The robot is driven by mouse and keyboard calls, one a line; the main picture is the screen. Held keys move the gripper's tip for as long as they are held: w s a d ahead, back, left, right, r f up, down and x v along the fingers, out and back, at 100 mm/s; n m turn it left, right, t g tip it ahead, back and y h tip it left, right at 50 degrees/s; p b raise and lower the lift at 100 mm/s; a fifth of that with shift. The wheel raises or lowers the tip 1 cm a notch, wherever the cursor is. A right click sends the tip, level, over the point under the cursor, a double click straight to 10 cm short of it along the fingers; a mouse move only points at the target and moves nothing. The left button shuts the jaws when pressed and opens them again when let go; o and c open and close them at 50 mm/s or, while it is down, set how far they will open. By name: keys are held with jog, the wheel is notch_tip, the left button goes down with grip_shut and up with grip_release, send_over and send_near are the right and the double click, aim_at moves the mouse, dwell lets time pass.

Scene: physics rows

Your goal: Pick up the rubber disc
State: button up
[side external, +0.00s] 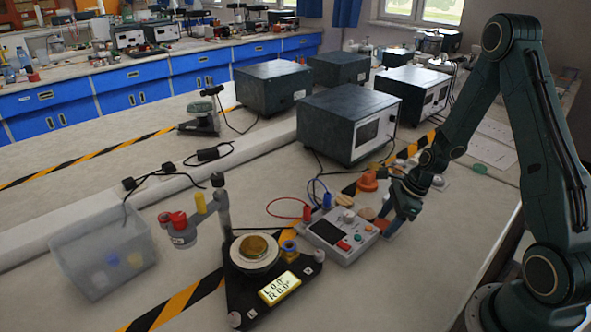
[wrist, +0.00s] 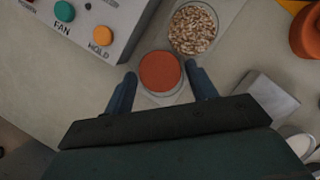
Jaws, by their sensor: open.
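A reddish-brown disc, apparently the rubber disc (wrist: 160,70), lies in a shallow clear round dish (wrist: 172,99) in the wrist view. The disc (side external: 366,213) also shows in the side view, just right of the control box. My gripper (wrist: 162,80) is open and empty, pointing down over the disc, with one finger on each side of it. In the side view my gripper (side external: 389,207) is low over the bench beside the box. I cannot tell the exact height of the fingertips or whether they touch the dish.
The control box (side external: 340,234) stands close to the disc on one side. A dish of grains (wrist: 193,28) adjoins the disc's dish. An orange object (wrist: 306,34) and a grey metal block (wrist: 272,93) lie to the right. A large instrument (side external: 349,124) stands behind.

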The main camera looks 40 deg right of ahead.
aim_at(386, 225)
jog(key=c, duration=0.8)
jog(key=shift+o, duration=0.2)
jog(key=shift+r, duration=0.1)
notch_tip(386, 225, up, 20)
dwell(0.4)
jog(key=shift+w+a, duration=0.1)
dwell(0.5)
